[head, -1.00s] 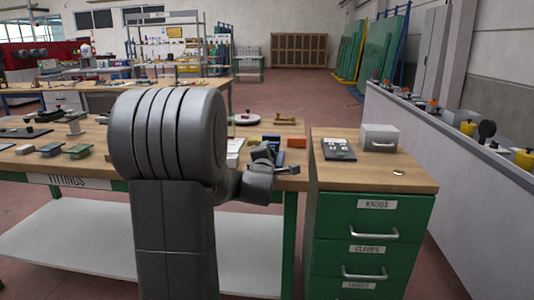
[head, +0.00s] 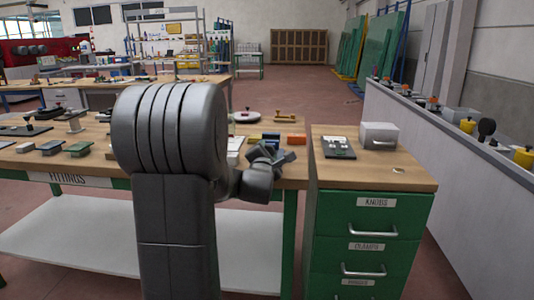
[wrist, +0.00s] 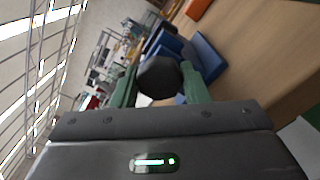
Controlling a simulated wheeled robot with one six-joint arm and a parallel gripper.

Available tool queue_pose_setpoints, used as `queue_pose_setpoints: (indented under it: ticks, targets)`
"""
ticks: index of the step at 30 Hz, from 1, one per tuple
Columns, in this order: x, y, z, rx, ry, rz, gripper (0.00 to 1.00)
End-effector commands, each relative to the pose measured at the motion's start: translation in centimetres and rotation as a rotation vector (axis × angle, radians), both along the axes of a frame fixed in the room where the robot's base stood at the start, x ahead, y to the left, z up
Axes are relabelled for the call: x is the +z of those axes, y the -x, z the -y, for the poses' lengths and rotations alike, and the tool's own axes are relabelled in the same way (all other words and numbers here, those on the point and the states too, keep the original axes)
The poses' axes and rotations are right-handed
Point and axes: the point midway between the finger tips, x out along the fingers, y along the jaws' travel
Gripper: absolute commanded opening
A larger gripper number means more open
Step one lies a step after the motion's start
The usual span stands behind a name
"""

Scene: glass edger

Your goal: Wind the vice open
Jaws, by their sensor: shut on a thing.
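My gripper (head: 272,156) is at the right end of the left workbench, partly hidden by my arm in the head view. In the wrist view its two green fingers (wrist: 160,84) are shut on a dark rounded knob (wrist: 158,73), one finger on each side. A blue body (wrist: 205,58), apparently the vice, lies just beyond the knob. The wrist picture is strongly tilted. The gap between the vice's jaws cannot be made out.
An orange block (head: 296,140) sits close beyond the gripper. A green drawer cabinet (head: 367,225) stands to the right, with a grey box (head: 379,135) and a dark tray (head: 337,148) on top. Several fittings lie on the workbench at left.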

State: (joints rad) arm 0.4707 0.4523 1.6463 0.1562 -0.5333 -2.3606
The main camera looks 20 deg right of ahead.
Motion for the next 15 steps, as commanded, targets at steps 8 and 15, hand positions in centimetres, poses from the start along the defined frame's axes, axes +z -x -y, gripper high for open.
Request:
queue_pose_setpoints:
  ticks: [8, 15]
  targets:
    - [-0.16, 0.03, 0.01, -0.001, -0.003, -0.002, 0.56]
    - [-0.07, 0.02, 0.01, -0.001, -0.002, 0.0, 0.63]
